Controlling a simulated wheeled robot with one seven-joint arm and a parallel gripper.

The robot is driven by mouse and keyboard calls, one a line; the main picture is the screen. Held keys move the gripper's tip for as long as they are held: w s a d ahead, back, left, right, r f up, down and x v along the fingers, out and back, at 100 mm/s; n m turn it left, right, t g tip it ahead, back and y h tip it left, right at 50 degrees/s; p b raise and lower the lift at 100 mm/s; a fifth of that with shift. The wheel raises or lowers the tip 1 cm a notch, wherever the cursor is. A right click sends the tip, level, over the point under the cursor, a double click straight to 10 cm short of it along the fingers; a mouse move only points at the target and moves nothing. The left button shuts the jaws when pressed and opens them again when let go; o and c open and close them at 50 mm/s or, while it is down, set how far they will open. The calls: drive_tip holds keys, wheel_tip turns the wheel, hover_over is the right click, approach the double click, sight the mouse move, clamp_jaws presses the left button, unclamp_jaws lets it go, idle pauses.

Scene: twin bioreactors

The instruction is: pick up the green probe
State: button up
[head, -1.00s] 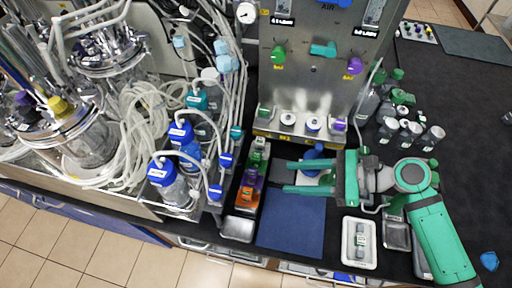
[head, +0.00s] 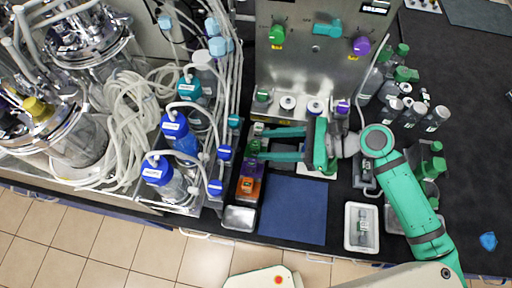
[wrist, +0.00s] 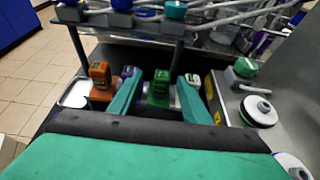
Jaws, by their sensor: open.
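The green probe (wrist: 159,88) stands upright in a row of coloured probes and shows between the two fingers in the wrist view. In the head view the green probe (head: 253,147) is small, at the tips of my gripper (head: 262,144). My gripper (wrist: 158,80) is open, with one green finger on each side of the probe. I cannot tell whether the fingertips reach around it or stop just short. The fingers partly hide its neighbours.
The purple probe (wrist: 129,72) and orange probe (wrist: 100,74) stand left of it, and a pale-topped probe (wrist: 193,79) right of it. Blue-capped bottles (head: 178,131) with tubes are close left. The steel panel (head: 300,85) rises behind. A blue mat (head: 293,210) lies clear in front.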

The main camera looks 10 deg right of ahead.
sight(256, 143)
drive_tip(key=x, duration=0.5)
drive_tip(key=shift+w+d, duration=0.15)
clamp_jaws()
drive_tip(key=shift+w, duration=0.15)
drive_tip(key=shift+d+r, duration=0.15)
drive_tip(key=shift+r, duration=0.4)
wheel_tip(256, 143, up, 27)
